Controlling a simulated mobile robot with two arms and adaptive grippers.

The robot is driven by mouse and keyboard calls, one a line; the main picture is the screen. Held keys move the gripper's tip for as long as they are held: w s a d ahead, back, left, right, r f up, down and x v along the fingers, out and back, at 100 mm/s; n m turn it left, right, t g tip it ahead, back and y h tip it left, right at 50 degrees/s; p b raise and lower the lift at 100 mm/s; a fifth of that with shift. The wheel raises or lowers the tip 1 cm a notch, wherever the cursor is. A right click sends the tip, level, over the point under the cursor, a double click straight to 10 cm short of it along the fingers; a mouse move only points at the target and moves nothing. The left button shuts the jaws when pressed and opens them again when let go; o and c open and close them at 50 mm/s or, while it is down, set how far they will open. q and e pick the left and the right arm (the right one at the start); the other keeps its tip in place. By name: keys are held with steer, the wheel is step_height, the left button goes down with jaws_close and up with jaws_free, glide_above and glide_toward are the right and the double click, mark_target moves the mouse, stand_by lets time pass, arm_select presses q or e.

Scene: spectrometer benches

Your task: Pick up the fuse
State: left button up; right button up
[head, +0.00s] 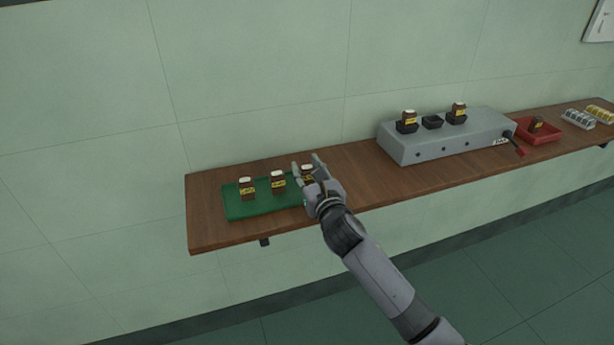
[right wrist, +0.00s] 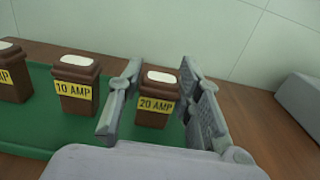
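Several brown fuses with white tops and yellow labels are in view. Three stand upright in a row on a green tray (head: 236,208) at the left of the shelf: a left fuse (head: 246,188), a middle fuse (head: 278,182) labelled 10 AMP in the right wrist view (right wrist: 75,85), and a right fuse (head: 307,173) labelled 20 AMP (right wrist: 157,98). My right gripper (head: 308,168) is open, with its fingers on either side of the 20 AMP fuse. A gap shows between the fuse and the right finger; contact on the left is unclear. My left gripper is out of view.

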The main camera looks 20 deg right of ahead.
jaws_close()
